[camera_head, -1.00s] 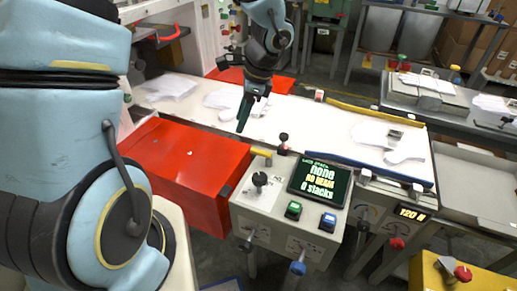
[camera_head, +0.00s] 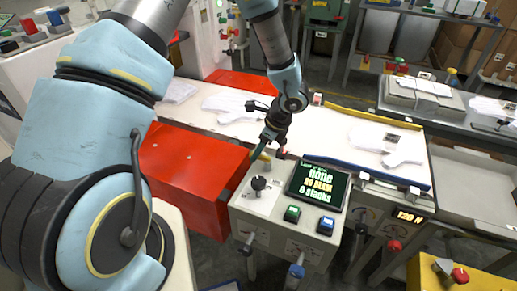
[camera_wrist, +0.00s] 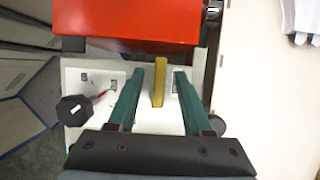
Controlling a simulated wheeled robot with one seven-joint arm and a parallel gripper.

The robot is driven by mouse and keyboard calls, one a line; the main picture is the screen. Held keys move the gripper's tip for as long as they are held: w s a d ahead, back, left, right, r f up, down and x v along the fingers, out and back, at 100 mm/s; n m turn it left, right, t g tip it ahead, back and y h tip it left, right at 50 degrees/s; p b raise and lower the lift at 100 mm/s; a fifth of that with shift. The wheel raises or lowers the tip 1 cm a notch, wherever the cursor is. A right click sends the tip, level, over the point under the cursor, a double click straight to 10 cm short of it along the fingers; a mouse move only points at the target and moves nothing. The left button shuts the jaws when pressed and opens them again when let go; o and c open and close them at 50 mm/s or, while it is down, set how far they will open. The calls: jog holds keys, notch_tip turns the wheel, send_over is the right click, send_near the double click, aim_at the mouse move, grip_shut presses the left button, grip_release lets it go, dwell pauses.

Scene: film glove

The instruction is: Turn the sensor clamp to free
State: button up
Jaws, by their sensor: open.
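The grey control box (camera_head: 246,200) carries a black knob (camera_head: 259,183) and a short yellow bar (camera_head: 266,158) at its back edge. No readable label shows which part is the sensor clamp. In the wrist view the yellow bar (camera_wrist: 159,80) stands between the green fingers of my gripper (camera_wrist: 160,72), with gaps on both sides. My gripper (camera_head: 258,154) is open and empty, pointing down at the box's back edge. In the wrist view the black knob (camera_wrist: 73,110) lies left of the fingers, by a red pointer and small marked plates.
A red box (camera_head: 190,160) borders the control box on the left. A screen (camera_head: 319,183) reads none, no beam, 0 stacks; green (camera_head: 292,214) and blue (camera_head: 326,225) buttons sit below it. A dark knob (camera_head: 281,152) stands beside my gripper. White gloves (camera_head: 402,150) lie on the table behind.

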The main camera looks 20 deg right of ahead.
jog(key=shift+w+a+f, duration=0.1)
jog(key=shift+f, duration=0.2)
jog(key=shift+c, duration=0.3)
grip_shut()
